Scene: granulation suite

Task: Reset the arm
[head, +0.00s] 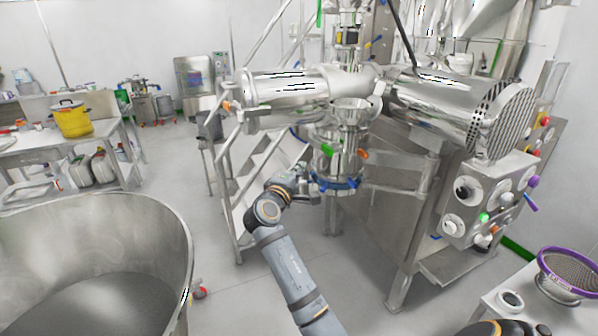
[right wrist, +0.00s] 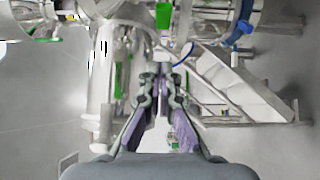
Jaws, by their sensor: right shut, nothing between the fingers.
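My right arm (head: 290,270) rises from the bottom middle of the head view and bends at a dark elbow-like joint. Its gripper (head: 303,174) is at the far end, small and partly hidden by the wrist, close in the picture to the steel machine's blue-ringed lower outlet (head: 336,184). In the right wrist view the gripper's two fingers (right wrist: 162,80) point ahead with their tips close together. The gripper is shut and holds nothing. I cannot tell whether it touches the machine. My left gripper is not in view.
A large steel bowl (head: 182,235) fills the lower left. Steel stairs (head: 262,180) and the machine's control box (head: 487,205) flank the arm. A purple-rimmed sieve (head: 570,270) stands at lower right. A table (head: 62,147) with a yellow pot (head: 71,120) stands at left. Some floor is clear.

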